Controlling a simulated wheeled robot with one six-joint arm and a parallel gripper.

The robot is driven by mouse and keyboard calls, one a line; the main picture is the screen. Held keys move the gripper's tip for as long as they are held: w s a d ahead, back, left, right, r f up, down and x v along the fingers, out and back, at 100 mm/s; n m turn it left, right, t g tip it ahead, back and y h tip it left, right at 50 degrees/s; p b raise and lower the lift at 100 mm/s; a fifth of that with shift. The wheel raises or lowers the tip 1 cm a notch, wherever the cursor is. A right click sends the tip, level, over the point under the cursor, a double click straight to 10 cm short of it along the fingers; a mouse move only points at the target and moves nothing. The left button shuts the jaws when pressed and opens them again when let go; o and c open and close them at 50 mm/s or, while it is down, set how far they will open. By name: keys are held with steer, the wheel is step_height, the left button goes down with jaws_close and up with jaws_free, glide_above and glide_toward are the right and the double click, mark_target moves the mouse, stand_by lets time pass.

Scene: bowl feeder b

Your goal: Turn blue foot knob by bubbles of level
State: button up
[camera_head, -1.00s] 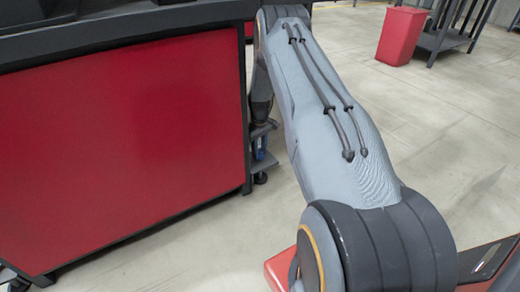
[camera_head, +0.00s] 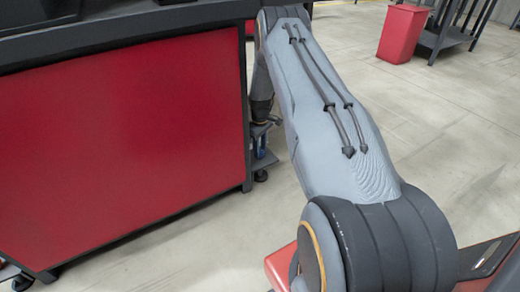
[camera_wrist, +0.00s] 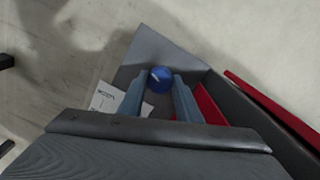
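The blue foot knob (camera_wrist: 160,79) shows in the wrist view as a round blue cap at the corner of a dark grey plate (camera_wrist: 151,49). My gripper (camera_wrist: 158,76) is open, with one pale blue finger on each side of the knob. The knob appears between the fingertips; I cannot tell whether either finger touches it.
The red-panelled machine (camera_head: 120,140) with a dark frame fills the left of the head view. A white label (camera_wrist: 105,98) lies left of the knob. A red bin (camera_head: 402,35) stands far off at right, with clear floor before it.

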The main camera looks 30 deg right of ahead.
mark_target(261, 151)
steer(key=o, duration=0.4)
steer(key=shift+s, duration=0.1)
steer(key=shift+o, duration=0.2)
step_height(261, 151, up, 8)
steer(key=p, duration=0.3)
steer(key=shift+f, duration=0.1)
steer(key=shift+d, duration=0.1)
